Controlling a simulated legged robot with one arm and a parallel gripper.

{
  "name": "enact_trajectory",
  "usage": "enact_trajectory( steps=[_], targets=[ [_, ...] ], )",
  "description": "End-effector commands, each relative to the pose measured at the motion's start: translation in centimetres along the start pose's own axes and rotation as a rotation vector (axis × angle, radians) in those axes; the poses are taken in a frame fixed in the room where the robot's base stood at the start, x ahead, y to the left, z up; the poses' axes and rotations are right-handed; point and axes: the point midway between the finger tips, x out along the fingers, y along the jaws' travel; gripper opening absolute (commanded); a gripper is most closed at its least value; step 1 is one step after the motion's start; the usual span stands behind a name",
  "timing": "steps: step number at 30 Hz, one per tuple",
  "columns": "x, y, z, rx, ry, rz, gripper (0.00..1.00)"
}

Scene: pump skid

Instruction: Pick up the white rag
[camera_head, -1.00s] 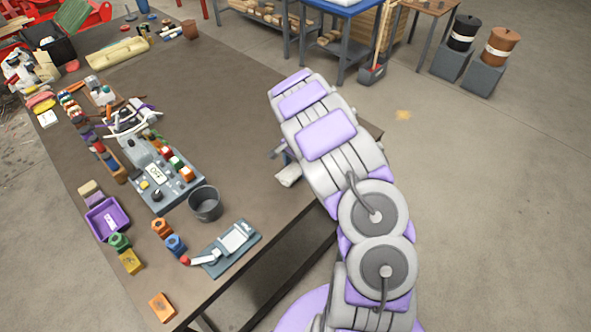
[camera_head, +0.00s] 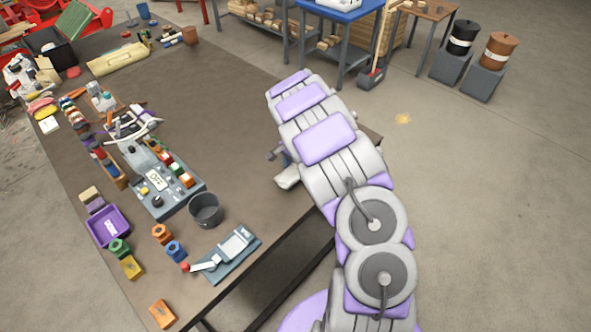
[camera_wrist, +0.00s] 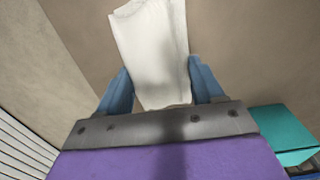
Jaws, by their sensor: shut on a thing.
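The white rag (camera_wrist: 155,50) fills the upper middle of the wrist view, between the two blue fingers of my gripper (camera_wrist: 160,90). My gripper is shut on it. In the head view a small pale part of the rag (camera_head: 287,179) shows at the left side of my arm, over the right part of the workbench (camera_head: 215,100). My arm hides much of the gripper there. I cannot tell whether the rag touches the bench top.
A dark grey cup (camera_head: 206,210), a control box (camera_head: 160,183) and a lever plate (camera_head: 226,257) stand left of the arm. A purple tray (camera_head: 108,227) sits further left. The bench top beyond the gripper is mostly clear. Open floor lies to the right.

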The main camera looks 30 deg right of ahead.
Motion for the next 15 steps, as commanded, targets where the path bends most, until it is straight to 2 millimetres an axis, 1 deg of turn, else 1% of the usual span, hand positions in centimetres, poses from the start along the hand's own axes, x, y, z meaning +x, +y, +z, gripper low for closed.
enact_trajectory(
  steps=[1,2,10,14,15],
  targets=[
    [-1.1,-0.1,0.1,-0.001,0.002,-0.002,0.37],
    [-1.6,-0.1,0.1,-0.002,0.003,-0.002,0.37],
    [-1.8,2.9,1.1,0.0,0.0,0.0,0.37],
    [-2.0,5.0,1.9,0.0,-0.001,0.001,0.37],
    [-2.0,5.8,2.2,0.003,-0.003,0.003,0.37]
  ],
)
